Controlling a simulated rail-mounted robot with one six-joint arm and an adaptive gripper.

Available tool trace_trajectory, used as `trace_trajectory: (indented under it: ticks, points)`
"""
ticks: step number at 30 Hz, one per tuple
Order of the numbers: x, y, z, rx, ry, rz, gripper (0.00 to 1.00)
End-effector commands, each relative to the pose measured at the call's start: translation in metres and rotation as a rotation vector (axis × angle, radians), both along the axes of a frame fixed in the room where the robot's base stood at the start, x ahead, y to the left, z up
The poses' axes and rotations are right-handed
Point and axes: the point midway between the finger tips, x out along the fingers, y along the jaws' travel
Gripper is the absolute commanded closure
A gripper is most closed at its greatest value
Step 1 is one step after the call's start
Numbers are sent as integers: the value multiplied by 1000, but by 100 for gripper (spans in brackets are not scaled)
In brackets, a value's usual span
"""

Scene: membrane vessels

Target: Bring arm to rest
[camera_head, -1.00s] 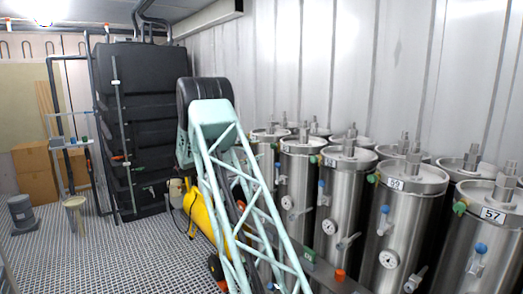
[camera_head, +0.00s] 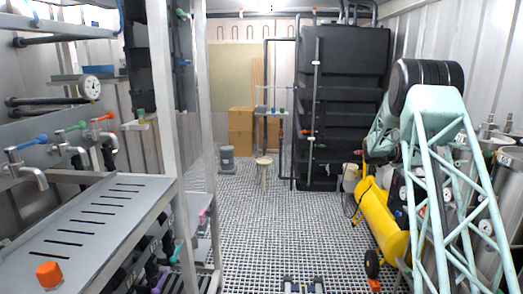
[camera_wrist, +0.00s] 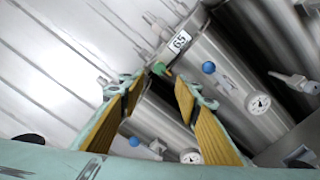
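My arm, a pale green lattice link with a black joint cover (camera_head: 432,88), stands at the right of the head view. In the wrist view my gripper (camera_wrist: 158,90) has its two yellow-padded fingers spread apart. Nothing shows held between them. Past the fingertips are steel membrane vessels, one labelled 65 (camera_wrist: 205,62), with blue knobs and round gauges. The gap from fingers to vessels is hard to judge. I cannot make out the gripper in the head view.
A grey bench (camera_head: 90,225) with taps and an orange cap (camera_head: 49,274) stands at the left. A yellow cylinder (camera_head: 383,217) lies beside my arm. A black tank (camera_head: 345,90), stool (camera_head: 263,165) and boxes (camera_head: 240,130) stand at the back. The grated floor (camera_head: 255,220) between is clear.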

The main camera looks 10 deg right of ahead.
Motion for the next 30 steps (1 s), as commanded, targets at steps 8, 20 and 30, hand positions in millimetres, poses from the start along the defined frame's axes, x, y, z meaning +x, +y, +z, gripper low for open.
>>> trace_trajectory:
  ticks: [8, 20, 30]
  points:
    - [-6, 12, 9, 24, -18, -3, 70]
    - [-36, 64, 36, 137, -90, -19, 70]
    - [-68, 119, 54, 249, -158, -28, 70]
